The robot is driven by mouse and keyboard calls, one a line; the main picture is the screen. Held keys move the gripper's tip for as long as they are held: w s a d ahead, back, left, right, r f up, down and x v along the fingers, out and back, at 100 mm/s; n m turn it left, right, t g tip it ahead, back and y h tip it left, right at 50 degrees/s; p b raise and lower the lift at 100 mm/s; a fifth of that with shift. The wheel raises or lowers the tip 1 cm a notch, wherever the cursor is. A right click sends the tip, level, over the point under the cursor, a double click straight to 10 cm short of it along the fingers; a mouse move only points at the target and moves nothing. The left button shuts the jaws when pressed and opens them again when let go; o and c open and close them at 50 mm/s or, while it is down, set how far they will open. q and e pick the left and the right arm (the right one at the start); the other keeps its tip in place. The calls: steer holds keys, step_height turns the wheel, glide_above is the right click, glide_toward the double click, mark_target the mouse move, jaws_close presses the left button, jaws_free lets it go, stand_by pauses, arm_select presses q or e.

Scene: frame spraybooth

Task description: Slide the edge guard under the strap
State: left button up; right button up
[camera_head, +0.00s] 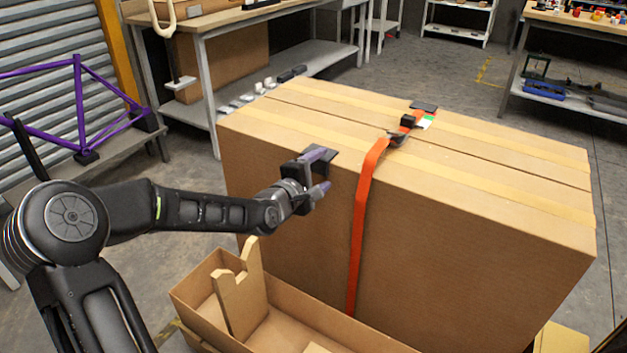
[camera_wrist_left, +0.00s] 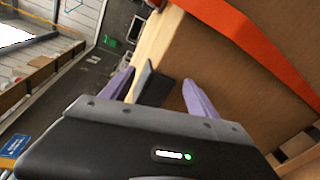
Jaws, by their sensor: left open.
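A large cardboard box (camera_head: 460,230) stands in front of me. An orange strap (camera_head: 362,220) runs over its top and down its front face; it crosses the upper right of the left wrist view (camera_wrist_left: 250,50). A black edge guard (camera_head: 334,157) sits at the top front edge, left of the strap and apart from it, partly hidden by my gripper. It also shows in the left wrist view (camera_wrist_left: 152,86) between the fingers. My left gripper (camera_head: 322,172) is open, its purple fingers on either side of the guard. My right gripper is out of view.
A black buckle (camera_head: 398,138) and another dark pad (camera_head: 424,105) lie along the strap on top. An open cardboard tray (camera_head: 290,330) with an upright notched divider stands below the box front. A purple bicycle frame (camera_head: 75,115) is at left. Workbenches stand behind.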

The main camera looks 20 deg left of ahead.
mark_target(364, 180)
arm_select(q)
steer(key=shift+w, duration=0.2)
steer(key=c, duration=1.4)
steer(key=o, duration=0.7)
steer(key=c, duration=0.4)
steer(key=shift+o, duration=0.2)
steer(key=shift+d, duration=0.1)
steer(key=shift+s+d+f+b, duration=0.1)
steer(key=shift+s+d+b, duration=0.25)
steer(key=shift+d, duration=1.25)
steer(key=shift+s+d+b, duration=0.15)
steer(key=shift+d+b, duration=0.4)
steer(key=shift+d, duration=1.1)
steer(key=shift+s+d+f+b, duration=0.1)
steer(key=shift+s+d+b, duration=0.25)
steer(key=shift+d, duration=1.25)
steer(key=shift+w+r, duration=0.1)
